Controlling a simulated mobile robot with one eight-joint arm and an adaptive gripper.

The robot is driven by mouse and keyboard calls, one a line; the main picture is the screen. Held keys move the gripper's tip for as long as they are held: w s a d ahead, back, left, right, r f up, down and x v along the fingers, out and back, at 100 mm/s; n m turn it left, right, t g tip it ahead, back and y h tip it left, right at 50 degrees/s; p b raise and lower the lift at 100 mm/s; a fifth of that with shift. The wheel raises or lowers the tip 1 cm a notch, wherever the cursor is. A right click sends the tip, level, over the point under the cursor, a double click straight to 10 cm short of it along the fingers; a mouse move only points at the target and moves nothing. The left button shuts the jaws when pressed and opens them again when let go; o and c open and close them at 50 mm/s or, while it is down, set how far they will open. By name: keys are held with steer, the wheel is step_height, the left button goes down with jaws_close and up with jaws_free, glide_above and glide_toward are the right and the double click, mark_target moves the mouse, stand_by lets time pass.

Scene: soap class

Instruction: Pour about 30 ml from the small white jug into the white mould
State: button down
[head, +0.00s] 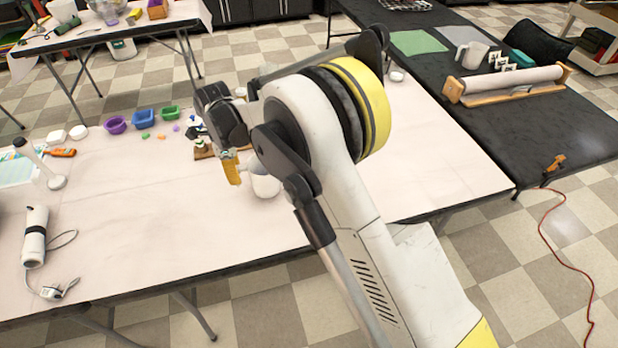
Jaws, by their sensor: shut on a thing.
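My gripper (232,170) is over the pale-topped table, right of its middle. Most of it is hidden by my own arm. The small white jug (266,187) shows partly beside and below the gripper, its upper part covered by the arm. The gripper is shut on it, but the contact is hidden. I cannot tell whether the jug touches the table or is tilted. Two small white pieces (56,137) (78,132) sit at the far left of the table. I cannot tell whether either is the white mould.
Purple (115,125), blue (144,118) and green (170,113) containers stand along the back. The table's front middle is clear. A black table (450,120) adjoins at right.

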steer(key=shift+w+d+r+y+p, duration=0.1)
steer(key=shift+d+r+y+p, duration=0.35)
steer(key=shift+d+r+y, duration=0.4)
steer(key=shift+w+d+r+g+y, duration=0.2)
steer(key=shift+d+r+g+y, duration=0.1)
steer(key=shift+d+r+y, duration=0.6)
steer(key=shift+w+d+r+y, duration=0.1)
steer(key=shift+d+r+y, duration=0.15)
steer(key=shift+d+y, duration=0.25)
steer(key=shift+w+d+r+y, duration=0.1)
steer(key=shift+d+r+y, duration=0.15)
steer(key=shift+d+y, duration=0.2)
steer(key=g+y, duration=0.1)
steer(key=y, duration=0.4)
glide_toward(244, 166)
steer(key=shift+w+d+r+y+b, duration=0.1)
steer(key=shift+d+r+y+b, duration=0.15)
steer(key=shift+y+b, duration=0.3)
steer(key=shift+d+y, duration=0.15)
steer(key=shift+y, duration=0.1)
steer(key=shift+w+d+f+g+y+b, duration=0.15)
steer(key=shift+d+g+y+b, duration=0.25)
steer(key=shift+d+y+b, duration=0.55)
steer(key=shift+w+d+r+y+b, duration=0.1)
steer(key=shift+d+r+y+b, duration=0.35)
steer(key=shift+d+y+b, duration=0.2)
